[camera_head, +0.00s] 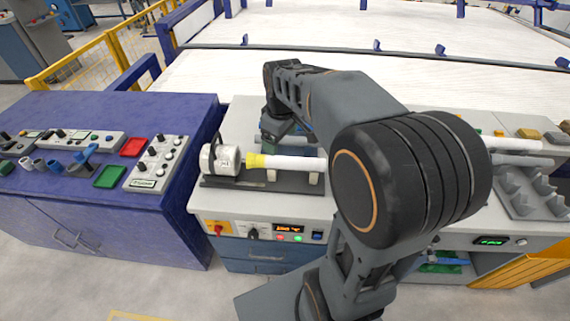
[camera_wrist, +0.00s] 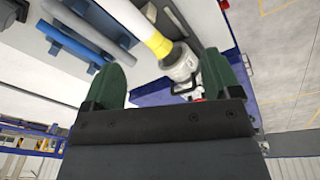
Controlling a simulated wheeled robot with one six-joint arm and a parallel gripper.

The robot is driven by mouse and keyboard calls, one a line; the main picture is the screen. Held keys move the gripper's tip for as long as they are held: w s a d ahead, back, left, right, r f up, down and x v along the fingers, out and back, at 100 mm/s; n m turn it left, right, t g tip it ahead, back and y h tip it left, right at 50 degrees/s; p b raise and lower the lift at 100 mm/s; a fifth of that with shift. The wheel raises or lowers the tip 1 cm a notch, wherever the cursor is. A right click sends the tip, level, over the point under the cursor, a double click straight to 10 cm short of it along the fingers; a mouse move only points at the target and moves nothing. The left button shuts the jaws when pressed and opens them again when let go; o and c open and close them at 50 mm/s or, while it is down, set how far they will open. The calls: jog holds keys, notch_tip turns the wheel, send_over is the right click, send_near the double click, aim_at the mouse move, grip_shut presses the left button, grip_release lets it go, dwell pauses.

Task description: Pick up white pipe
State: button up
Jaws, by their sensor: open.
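A white pipe (camera_head: 297,163) with a yellow band at its left end lies level in a fixture on the grey workbench. Its yellow end meets a round silver clamp (camera_head: 220,160). In the wrist view the white pipe (camera_wrist: 128,16) runs in from the top to the yellow band and the clamp (camera_wrist: 181,66). My gripper (camera_wrist: 162,64) shows two dark green fingers spread apart, with nothing held between them. The yellow band and clamp show between and beyond the fingers. In the head view my arm hides the bench right of this pipe and most of the gripper.
Blue and grey pipes (camera_wrist: 82,45) lie in a rack beside the white pipe. Another white pipe (camera_head: 513,143) lies at the right of the bench, near a grey notched tray (camera_head: 530,190). A blue cabinet (camera_head: 90,205) with control panels stands at the left.

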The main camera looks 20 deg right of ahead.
aim_at(287, 158)
jog(key=w+d+f+n+g, duration=0.2)
jog(key=w+d+f+n, duration=0.35)
jog(key=w+f, duration=0.3)
jog(key=f, duration=0.5)
jog(key=w+d+f, duration=0.1)
jog(key=f, duration=0.2)
jog(key=shift+f, duration=0.15)
jog(key=shift+s+f+p, duration=0.1)
jog(key=shift+f+p, duration=0.5)
jog(key=shift+f, duration=2.1)
jog(key=shift+c, duration=0.4)
jog(key=c, duration=1.1)
jog(key=shift+r, duration=0.1)
